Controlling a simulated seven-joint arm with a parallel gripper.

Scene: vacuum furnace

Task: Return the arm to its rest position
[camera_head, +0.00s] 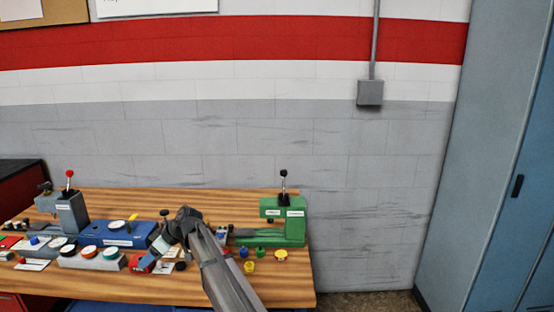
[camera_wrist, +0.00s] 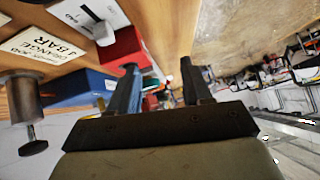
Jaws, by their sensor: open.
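My arm (camera_head: 225,270) reaches in from the lower right over the wooden bench, with its wrist bent near the bench's middle. My gripper shows in the wrist view (camera_wrist: 160,78), with two dark fingers spread apart. Nothing is seen held between them. In the head view the wrist (camera_head: 178,228) is just right of a blue box (camera_head: 118,234), and the fingers are hard to make out there. In the wrist view a blue block (camera_wrist: 82,90) and a red block (camera_wrist: 122,50) lie to the left of and beyond the fingers; contact cannot be told.
The wooden bench (camera_head: 200,290) holds a grey unit with a red-knobbed lever (camera_head: 72,212) at left and a green unit with a black-knobbed lever (camera_head: 285,230) at right. Several dials and small coloured knobs stand between them. A grey-blue cabinet (camera_head: 490,150) stands right, beyond bare floor.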

